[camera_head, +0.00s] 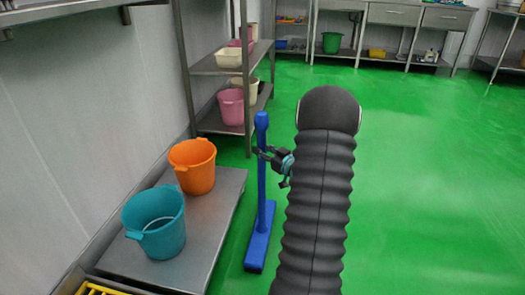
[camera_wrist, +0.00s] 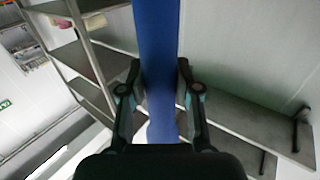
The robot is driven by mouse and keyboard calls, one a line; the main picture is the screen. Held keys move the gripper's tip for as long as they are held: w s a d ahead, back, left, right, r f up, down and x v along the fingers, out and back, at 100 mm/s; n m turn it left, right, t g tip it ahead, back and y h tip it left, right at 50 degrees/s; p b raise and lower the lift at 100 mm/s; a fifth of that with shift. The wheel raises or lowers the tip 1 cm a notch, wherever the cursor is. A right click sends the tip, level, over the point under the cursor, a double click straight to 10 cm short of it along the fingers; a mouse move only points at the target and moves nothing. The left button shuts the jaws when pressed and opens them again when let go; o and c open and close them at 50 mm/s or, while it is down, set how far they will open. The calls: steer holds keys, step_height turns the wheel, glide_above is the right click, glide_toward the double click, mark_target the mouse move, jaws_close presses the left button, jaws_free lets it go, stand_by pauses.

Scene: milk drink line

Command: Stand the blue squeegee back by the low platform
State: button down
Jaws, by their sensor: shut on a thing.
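The blue squeegee (camera_head: 262,180) stands upright on the green floor, just right of the low platform (camera_head: 215,205) in the head view. Its long blue base is at floor level, close to the platform's right edge and apart from it. My gripper (camera_head: 264,152) is shut on the squeegee's handle in its upper part. In the wrist view the blue handle (camera_wrist: 157,60) runs between the two fingers of my gripper (camera_wrist: 160,90). Part of my arm hides the floor to the right of the squeegee.
A teal bucket (camera_head: 156,222) and an orange bucket (camera_head: 193,165) stand on the platform. A metal shelf rack (camera_head: 228,67) with pink and cream containers stands behind it. Steel tables (camera_head: 390,15) line the back. The green floor (camera_head: 425,170) at right is clear.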

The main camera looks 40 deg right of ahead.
steer(key=shift+f, duration=0.1)
steer(key=c, duration=0.8)
jaws_free()
